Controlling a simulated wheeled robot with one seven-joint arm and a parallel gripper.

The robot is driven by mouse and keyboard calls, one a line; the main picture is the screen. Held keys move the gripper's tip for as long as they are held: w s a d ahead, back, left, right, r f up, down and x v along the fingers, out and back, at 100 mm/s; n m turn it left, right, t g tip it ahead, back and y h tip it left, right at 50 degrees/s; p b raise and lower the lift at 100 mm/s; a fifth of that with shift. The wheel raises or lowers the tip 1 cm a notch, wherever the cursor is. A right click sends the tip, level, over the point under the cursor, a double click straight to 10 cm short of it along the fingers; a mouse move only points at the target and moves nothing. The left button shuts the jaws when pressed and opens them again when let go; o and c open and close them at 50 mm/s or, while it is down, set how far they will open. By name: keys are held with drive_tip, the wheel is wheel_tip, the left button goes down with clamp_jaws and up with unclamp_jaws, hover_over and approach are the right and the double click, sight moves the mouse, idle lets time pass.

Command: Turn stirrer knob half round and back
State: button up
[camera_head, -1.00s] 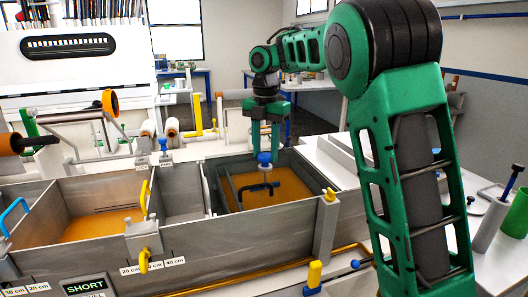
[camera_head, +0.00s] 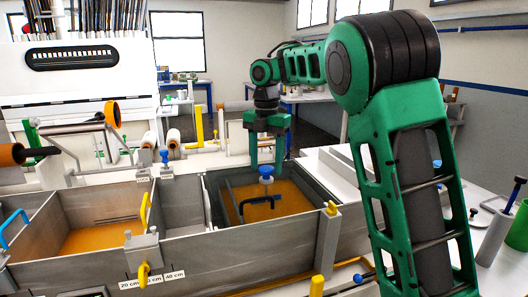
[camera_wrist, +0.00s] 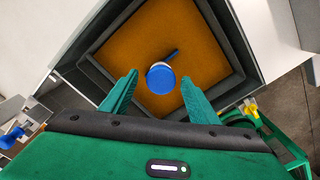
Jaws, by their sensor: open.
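The stirrer knob is a round blue knob (camera_head: 266,171) on a pale collar, standing over the right-hand bath compartment with orange resin. My gripper (camera_head: 267,164) hangs straight down above that compartment, with its green fingers at the two sides of the knob. In the wrist view the blue knob top (camera_wrist: 161,78) sits between the open fingertips (camera_wrist: 159,84), with a visible gap on each side. I cannot tell the exact height of the fingertips against the knob.
Grey metal walls (camera_head: 325,245) surround the resin compartment. A black handle (camera_head: 262,199) lies just in front of the knob. A yellow-topped post (camera_head: 331,208) stands at the bath's front right corner. Another orange resin compartment (camera_head: 95,237) lies to the left.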

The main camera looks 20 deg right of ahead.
sight(266, 167)
wheel_tip(266, 167, up, 11)
drive_tip(key=shift+w+f, duration=0.15)
drive_tip(key=shift+f, duration=0.05)
idle(0.8)
idle(0.3)
